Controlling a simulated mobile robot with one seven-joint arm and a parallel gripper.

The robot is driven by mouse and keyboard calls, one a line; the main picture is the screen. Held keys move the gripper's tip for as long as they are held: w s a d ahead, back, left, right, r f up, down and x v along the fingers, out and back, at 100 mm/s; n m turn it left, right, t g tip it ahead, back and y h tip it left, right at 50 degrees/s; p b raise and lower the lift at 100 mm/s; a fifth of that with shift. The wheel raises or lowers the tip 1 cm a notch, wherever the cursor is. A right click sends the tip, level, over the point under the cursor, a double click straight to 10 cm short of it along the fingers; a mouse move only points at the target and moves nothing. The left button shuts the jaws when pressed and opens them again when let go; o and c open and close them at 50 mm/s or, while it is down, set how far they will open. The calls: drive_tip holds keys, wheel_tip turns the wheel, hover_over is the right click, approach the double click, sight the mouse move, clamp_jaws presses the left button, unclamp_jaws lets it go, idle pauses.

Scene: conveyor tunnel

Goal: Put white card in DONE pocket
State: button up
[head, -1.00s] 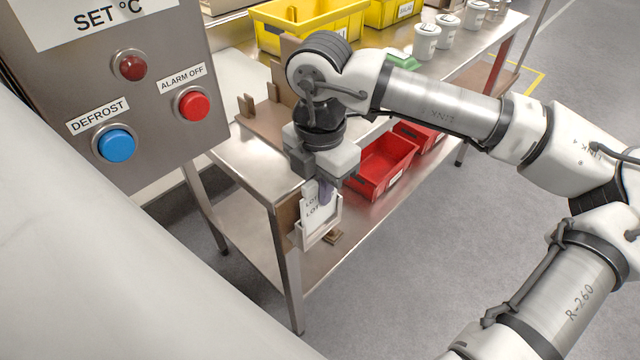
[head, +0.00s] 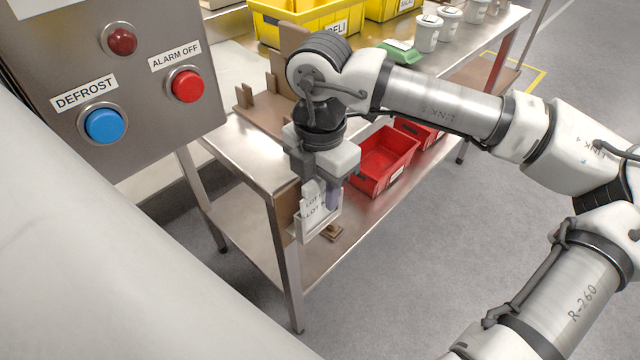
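A pale pocket holder (head: 318,232) is fixed at the near end of the steel table. White card (head: 314,211) stock printed "LOT" stands in or just above it; two "LOT" lines show, one above the other, seemingly on two overlapping cards. My gripper (head: 321,190) points down right at the card tops, above the holder. Its fingers overlap the cards in this view, and whether they are closed on one is unclear. No DONE label is readable on the holder.
A control box with a blue DEFROST button (head: 104,125) and a red ALARM OFF button (head: 187,86) stands close on the left. Red bins (head: 384,163) sit on the lower shelf. Yellow bins (head: 300,31) and white tubs (head: 428,38) stand on top.

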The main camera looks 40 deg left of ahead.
wheel_tip(320, 180, up, 14)
idle(0.5)
drive_tip(key=shift+s+f, duration=0.1)
drive_tip(key=shift+f, duration=0.05)
idle(0.7)
